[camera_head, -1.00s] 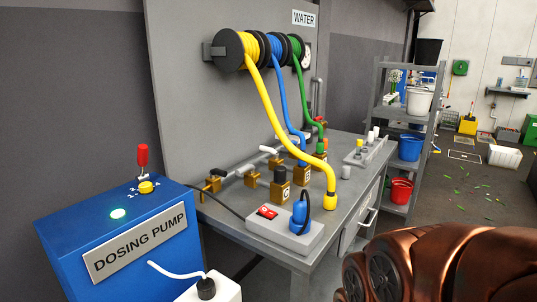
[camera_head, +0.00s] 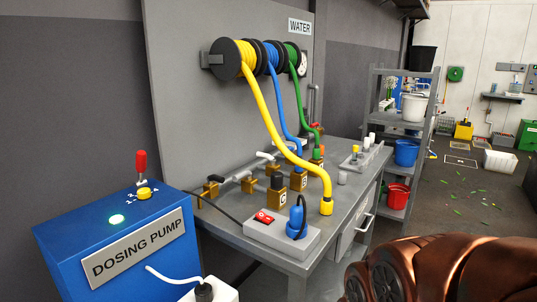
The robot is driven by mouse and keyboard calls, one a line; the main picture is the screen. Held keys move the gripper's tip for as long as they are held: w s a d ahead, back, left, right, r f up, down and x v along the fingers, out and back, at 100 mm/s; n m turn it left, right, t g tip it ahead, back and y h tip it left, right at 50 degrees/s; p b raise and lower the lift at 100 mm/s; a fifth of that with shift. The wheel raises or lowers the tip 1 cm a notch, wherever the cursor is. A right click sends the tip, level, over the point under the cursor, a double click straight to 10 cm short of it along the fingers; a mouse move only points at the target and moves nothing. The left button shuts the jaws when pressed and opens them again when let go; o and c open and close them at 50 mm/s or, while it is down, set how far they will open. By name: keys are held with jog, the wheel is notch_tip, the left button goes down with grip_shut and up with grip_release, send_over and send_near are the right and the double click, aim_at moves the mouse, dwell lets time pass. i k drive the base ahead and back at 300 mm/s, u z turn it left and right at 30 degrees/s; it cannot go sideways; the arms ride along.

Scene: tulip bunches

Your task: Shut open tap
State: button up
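Several brass taps and blocks stand on pipework along the back of the grey bench (camera_head: 310,237). One tap (camera_head: 210,189) at the left end has a black handle. A white lever (camera_head: 265,156) sits farther back on the pipework. A brass block (camera_head: 277,197) marked with a letter carries a black knob (camera_head: 277,182). A small red handle (camera_head: 314,126) shows at the far back by the wall. I cannot tell which tap is open. My gripper is out of view; only a copper-coloured part of my arm shows at the lower right.
Yellow, blue and green hoses hang from wall reels (camera_head: 224,60) to the bench. A power strip (camera_head: 282,235) lies at the bench's front. The blue dosing pump (camera_head: 120,245) stands at left. Shelves with buckets (camera_head: 407,153) stand behind. Floor at right is fairly open, with scattered leaves.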

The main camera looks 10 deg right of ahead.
aim_at(260, 154)
jog(key=k, duration=1.25)
jog(key=z, duration=0.65)
jog(key=i, duration=1.7)
jog(key=u, duration=1)
jog(key=i, duration=0.5)
jog(key=u, duration=0.45)
